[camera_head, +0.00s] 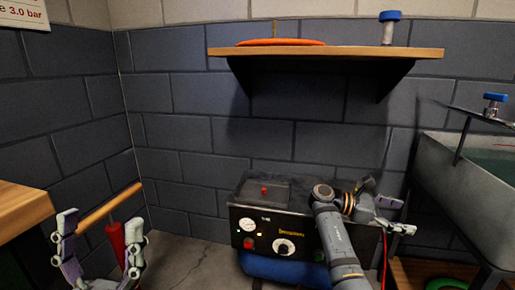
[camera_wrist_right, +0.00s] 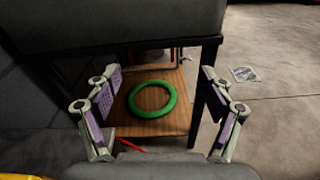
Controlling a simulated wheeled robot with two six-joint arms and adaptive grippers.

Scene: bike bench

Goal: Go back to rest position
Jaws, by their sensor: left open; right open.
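My left gripper (camera_head: 103,248) is at the lower left of the head view, its two fingers spread apart. A red tool with a wooden crossbar (camera_head: 116,243) appears between or behind these fingers; I cannot tell its depth. My right gripper (camera_head: 388,214) is in front of the black compressor at the right of the head view. In the right wrist view its fingers (camera_wrist_right: 160,105) are wide apart with nothing between them. Beyond them a green ring (camera_wrist_right: 152,99) lies on a low wooden shelf (camera_wrist_right: 183,118) under a grey basin.
The black compressor (camera_head: 262,225) with gauges and a blue tank stands by the wall. A wooden wall shelf (camera_head: 350,52) holds an orange disc (camera_head: 281,42) and a blue-capped bottle (camera_head: 388,30). The grey basin (camera_head: 455,175) stands at right, a wooden bench (camera_head: 22,210) at left.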

